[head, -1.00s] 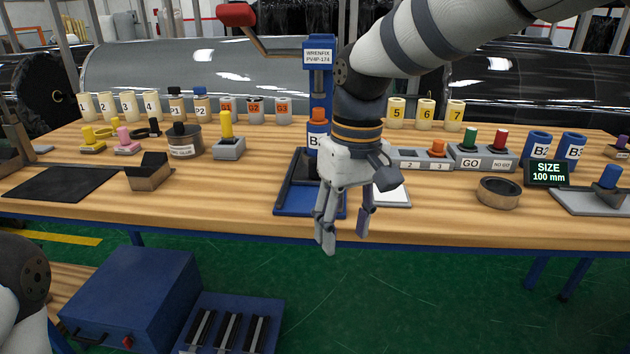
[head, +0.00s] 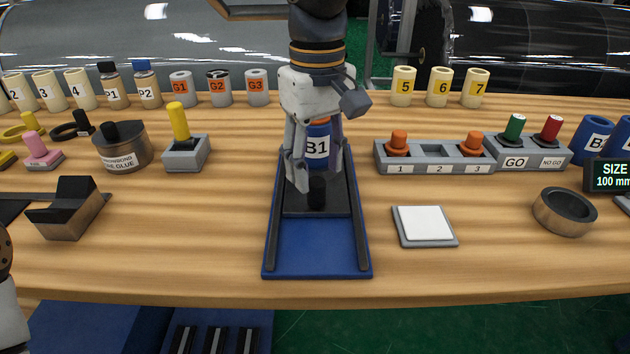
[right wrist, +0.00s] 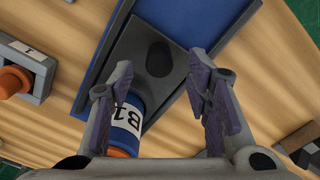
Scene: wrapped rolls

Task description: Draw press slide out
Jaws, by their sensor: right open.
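The press base (head: 316,250) is a blue tray with dark side rails on the bench's middle. Its dark slide plate (head: 337,213) sits at the rear of the rails, leaving the blue front bare. A black knob (head: 316,192) stands upright on the plate. A blue block marked B1 (head: 317,146) with an orange top stands behind it. My right gripper (head: 318,176) is open, pointing down over the knob. In the right wrist view the knob (right wrist: 160,58) shows just beyond the gap between the fingertips; contact cannot be told. My left gripper is out of view.
A white pad (head: 425,224) lies right of the press, before a grey rack (head: 437,167) with orange plugs. A yellow-handled stamp (head: 186,153) and a glue pot (head: 120,157) stand left. The bench front edge is clear.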

